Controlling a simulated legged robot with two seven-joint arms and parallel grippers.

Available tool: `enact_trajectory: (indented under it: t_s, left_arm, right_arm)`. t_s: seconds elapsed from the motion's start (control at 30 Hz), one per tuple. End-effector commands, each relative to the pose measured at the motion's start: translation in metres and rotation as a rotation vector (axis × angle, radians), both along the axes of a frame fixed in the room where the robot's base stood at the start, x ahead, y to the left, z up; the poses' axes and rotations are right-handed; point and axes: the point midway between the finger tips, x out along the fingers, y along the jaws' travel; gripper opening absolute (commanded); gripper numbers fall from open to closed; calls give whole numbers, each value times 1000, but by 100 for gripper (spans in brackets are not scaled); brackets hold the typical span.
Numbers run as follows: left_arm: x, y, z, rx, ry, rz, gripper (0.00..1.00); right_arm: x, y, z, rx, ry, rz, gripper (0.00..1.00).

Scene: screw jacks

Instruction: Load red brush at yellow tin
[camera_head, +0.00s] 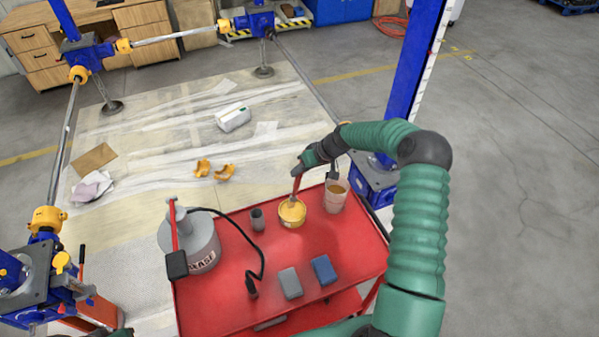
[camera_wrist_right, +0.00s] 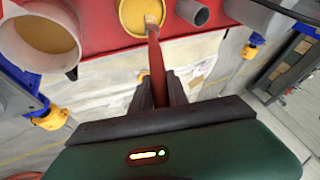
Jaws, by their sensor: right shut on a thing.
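My right gripper (camera_head: 302,170) is shut on the red brush (camera_head: 296,186) above the red cart's far side. The brush hangs steeply, with its lower end inside the mouth of the yellow tin (camera_head: 291,223). In the right wrist view, the red handle (camera_wrist_right: 157,75) lies between the fingers of the right gripper (camera_wrist_right: 158,92). The pale brush tip (camera_wrist_right: 150,19) overlaps the yellow contents of the tin (camera_wrist_right: 128,14); how deep it sits is unclear. A small dark green piece at the head view's bottom left edge may be my left gripper; its jaws do not show.
The red cart top (camera_head: 225,300) also holds a pinkish cup (camera_head: 335,203) close right of the tin, a small grey cup (camera_head: 257,220), a grey canister (camera_head: 203,245), a black cable, a grey block (camera_head: 289,284) and a blue block (camera_head: 324,270). A blue post (camera_head: 412,75) stands behind my right arm.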

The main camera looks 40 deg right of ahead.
Motion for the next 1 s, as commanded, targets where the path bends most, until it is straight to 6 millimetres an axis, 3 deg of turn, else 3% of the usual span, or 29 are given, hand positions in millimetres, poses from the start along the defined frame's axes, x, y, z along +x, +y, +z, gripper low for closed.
enact_trajectory:
  t_s: [0.5, 1.0]
  left_arm:
    - [0, 0, 28, 0, 0, 0, 36]
    - [0, 0, 27, 0, 0, 0, 36]
  right_arm:
    - [0, 2, 51, 0, 0, 0, 0]
    - [0, 0, 49, 1, 1, 0, 0]
